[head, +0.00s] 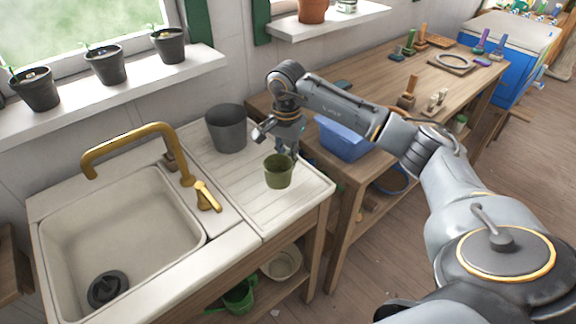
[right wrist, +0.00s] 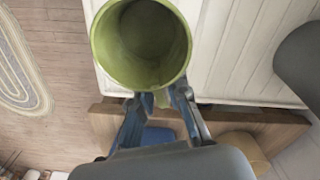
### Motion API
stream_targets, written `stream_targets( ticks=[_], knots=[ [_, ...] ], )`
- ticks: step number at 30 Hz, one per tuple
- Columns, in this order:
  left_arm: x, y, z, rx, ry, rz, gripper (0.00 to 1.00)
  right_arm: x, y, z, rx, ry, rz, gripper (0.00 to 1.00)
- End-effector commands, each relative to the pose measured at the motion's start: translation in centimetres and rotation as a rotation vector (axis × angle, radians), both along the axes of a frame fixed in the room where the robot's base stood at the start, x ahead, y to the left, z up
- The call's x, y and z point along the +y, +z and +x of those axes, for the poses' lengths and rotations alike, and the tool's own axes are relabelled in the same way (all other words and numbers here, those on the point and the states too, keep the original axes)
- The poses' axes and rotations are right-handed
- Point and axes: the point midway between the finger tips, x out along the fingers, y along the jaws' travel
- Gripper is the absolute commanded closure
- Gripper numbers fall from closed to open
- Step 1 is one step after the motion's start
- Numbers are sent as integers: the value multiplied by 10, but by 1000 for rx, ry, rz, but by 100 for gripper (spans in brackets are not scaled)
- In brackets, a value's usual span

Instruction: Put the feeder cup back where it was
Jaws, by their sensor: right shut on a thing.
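The olive-green feeder cup (head: 278,176) is upright at the right part of the ribbed white drainboard (head: 245,212). Whether its base touches the board or hangs just above it, I cannot tell. My left gripper is not in view.
A dark grey bucket (head: 226,130) stands left of the cup, near the wall. The sink (head: 120,235) with a brass tap (head: 135,132) lies further left. A wooden bench (head: 375,85) with a blue bin (head: 340,140) is at the right. The front of the drainboard is clear.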

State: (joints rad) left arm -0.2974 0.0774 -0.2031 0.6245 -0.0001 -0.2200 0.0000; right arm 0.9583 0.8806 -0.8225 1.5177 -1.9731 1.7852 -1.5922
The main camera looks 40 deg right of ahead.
Motion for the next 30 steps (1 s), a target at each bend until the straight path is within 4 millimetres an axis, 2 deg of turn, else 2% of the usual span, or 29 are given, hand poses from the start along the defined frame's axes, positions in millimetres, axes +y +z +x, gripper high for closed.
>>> stream_targets(
  ticks=[7,14,24,25,27,30],
  knots=[
    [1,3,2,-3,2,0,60,-9,-14,7,1,-1,2,100],
    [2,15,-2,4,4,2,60,-9,-44,7,2,1,1,100],
    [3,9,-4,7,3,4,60,-10,-50,7,-1,1,0,100],
    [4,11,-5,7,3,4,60,-10,-48,7,-1,1,0,79],
    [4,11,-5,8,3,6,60,-10,-48,7,0,1,0,64],
    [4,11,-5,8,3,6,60,-10,-48,7,0,1,0,62]
  ],
)
